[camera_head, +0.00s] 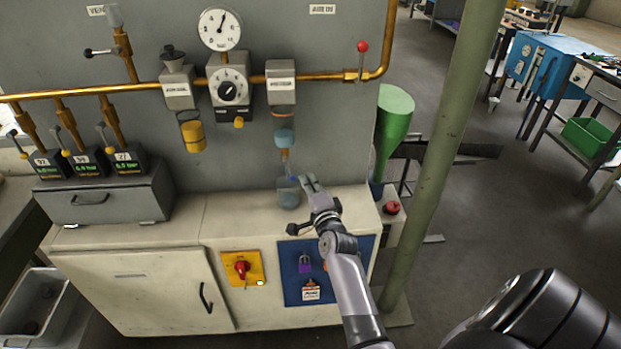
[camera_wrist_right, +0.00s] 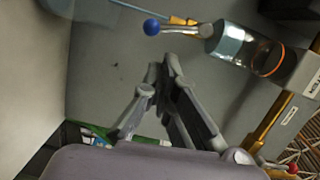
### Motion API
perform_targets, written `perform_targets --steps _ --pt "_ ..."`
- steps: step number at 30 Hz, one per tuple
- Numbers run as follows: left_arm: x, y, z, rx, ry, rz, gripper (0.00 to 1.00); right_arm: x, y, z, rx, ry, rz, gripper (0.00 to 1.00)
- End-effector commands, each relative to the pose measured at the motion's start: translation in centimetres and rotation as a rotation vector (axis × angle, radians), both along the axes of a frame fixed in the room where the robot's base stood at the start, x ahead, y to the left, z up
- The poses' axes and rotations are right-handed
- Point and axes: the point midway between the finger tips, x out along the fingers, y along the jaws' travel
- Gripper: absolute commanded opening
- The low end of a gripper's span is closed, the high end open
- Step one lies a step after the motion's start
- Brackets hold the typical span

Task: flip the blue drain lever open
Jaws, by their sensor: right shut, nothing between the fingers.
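The blue drain lever (camera_wrist_right: 151,27) shows in the right wrist view as a blue ball on a short metal arm, beside the end of a clear bowl (camera_wrist_right: 245,50). In the head view the lever is a small blue spot (camera_head: 295,179) below the right-hand filter unit (camera_head: 281,90), just left of my fingertips; its exact angle is hard to tell there. My right gripper (camera_head: 308,183) is shut and empty, with its fingers near the lever. In the wrist view the fingertips (camera_wrist_right: 163,70) are apart from the ball. My left gripper is not in view.
A bluish jar (camera_head: 288,198) stands on the cabinet top below the lever, close to my gripper. A grey wall panel with brass pipe (camera_head: 330,77) and a gauge (camera_head: 220,29) is behind. A green post (camera_head: 440,150) stands to the right of my arm.

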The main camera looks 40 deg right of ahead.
Motion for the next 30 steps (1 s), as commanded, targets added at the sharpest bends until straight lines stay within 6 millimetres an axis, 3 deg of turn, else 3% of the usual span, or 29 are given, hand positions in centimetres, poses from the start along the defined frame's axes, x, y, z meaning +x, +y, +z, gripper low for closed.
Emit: perform_targets --steps 9,16,20,30 --pt "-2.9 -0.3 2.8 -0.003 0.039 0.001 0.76 -4.8 1.8 0.7 0.000 0.003 0.001 0.00" --pt "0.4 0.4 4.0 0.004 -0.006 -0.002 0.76 -8.2 3.1 0.7 0.001 0.002 0.001 0.00" --pt "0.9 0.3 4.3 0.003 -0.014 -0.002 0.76 -9.1 3.4 0.8 0.000 0.000 0.000 0.00" --pt "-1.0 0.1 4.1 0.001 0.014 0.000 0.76 -9.3 3.5 0.7 0.000 -0.001 0.000 0.00"
